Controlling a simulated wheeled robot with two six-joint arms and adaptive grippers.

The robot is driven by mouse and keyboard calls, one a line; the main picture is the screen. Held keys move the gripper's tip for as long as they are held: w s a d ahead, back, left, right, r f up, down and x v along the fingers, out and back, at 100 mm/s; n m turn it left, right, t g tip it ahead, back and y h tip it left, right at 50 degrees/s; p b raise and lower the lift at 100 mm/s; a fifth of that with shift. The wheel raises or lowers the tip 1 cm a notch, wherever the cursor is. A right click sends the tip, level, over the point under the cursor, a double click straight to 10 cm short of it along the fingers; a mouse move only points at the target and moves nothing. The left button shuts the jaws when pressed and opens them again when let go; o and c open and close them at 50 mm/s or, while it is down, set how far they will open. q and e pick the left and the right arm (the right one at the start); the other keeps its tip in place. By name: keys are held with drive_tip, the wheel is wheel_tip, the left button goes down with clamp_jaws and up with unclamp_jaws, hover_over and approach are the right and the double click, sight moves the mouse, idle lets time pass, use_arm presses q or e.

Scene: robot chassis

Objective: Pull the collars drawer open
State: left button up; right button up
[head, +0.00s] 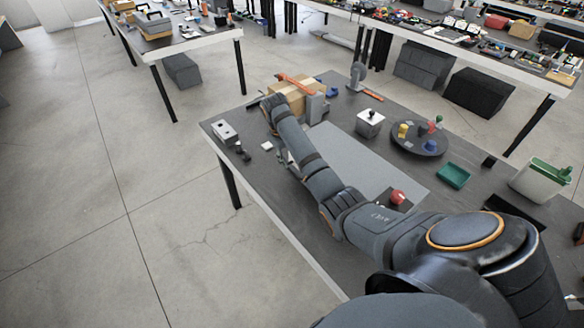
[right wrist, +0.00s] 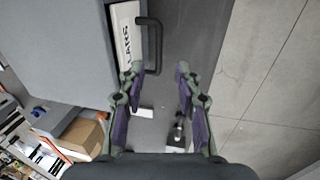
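The grey drawer unit (head: 355,155) has a broad flat top and stands on the dark table in the head view. In the right wrist view the unit (right wrist: 55,50) fills the upper left. The white front of the collars drawer (right wrist: 125,38), with "LARS" readable, carries a black bar handle (right wrist: 154,48). My right gripper (right wrist: 160,70) is open and empty. Its left fingertip is close to the handle's lower end; contact cannot be told. In the head view my right gripper (head: 284,158) is mostly hidden by my arm. My left gripper is not in view.
Open floor lies beyond the table's left edge.

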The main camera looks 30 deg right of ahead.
hover_over(293, 173)
drive_tip(key=f, duration=0.2)
drive_tip(key=a+f, duration=0.1)
drive_tip(key=f, duration=0.1)
drive_tip(key=shift+f, duration=0.15)
drive_tip(key=shift+d+f, duration=0.25)
drive_tip(key=shift+f, duration=1.35)
drive_tip(key=shift+c, duration=0.6)
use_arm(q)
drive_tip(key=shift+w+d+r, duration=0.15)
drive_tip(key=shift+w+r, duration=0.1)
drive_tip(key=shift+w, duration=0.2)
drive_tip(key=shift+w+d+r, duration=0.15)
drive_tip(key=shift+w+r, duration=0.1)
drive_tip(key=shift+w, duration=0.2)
use_arm(e)
clamp_jaws()
